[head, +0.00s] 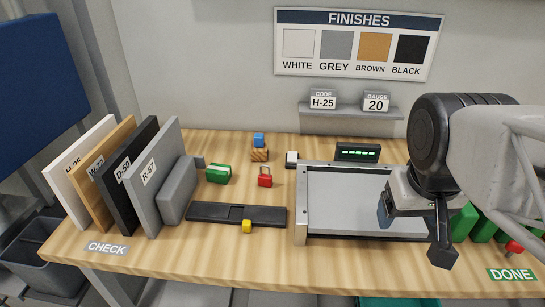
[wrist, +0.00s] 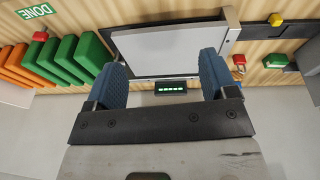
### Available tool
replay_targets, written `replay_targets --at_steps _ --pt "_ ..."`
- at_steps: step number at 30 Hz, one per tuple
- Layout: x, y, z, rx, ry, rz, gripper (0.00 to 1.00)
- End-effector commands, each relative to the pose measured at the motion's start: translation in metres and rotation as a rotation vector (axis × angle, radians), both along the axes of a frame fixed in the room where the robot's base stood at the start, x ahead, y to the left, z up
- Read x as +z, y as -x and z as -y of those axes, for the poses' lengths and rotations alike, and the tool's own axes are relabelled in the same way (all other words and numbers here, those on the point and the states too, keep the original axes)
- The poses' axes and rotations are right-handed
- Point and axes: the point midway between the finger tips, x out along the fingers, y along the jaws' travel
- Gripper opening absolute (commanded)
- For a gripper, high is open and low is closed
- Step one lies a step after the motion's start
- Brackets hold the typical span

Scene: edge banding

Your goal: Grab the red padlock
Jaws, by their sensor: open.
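The red padlock (head: 265,179) stands on the wooden table in the middle of the head view, with its shackle up. It is also small at the right of the wrist view (wrist: 239,64). My gripper (head: 413,222) is at the right of the head view, over the right part of the grey tray, well to the right of the padlock. In the wrist view my gripper (wrist: 168,75) shows two blue fingers wide apart with nothing held between them.
A green box (head: 218,174) lies just left of the padlock, and a blue block (head: 258,140) sits on a wooden block behind it. A black rail with a yellow block (head: 246,226) lies in front. The framed grey tray (head: 340,203) is to the right. Upright panels (head: 160,170) stand at left.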

Motion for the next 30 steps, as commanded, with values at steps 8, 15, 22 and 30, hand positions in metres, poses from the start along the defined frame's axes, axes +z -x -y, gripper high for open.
replay_targets --at_steps 8,15,22,30 --pt "0.001 -0.031 0.003 0.220 0.179 -0.003 0.79" --pt "0.005 -0.087 -0.005 0.590 0.469 -0.017 0.79" --pt "0.010 -0.149 -0.034 0.996 0.777 -0.040 0.79" --pt "0.015 -0.219 -0.099 1.472 1.153 -0.074 0.79"
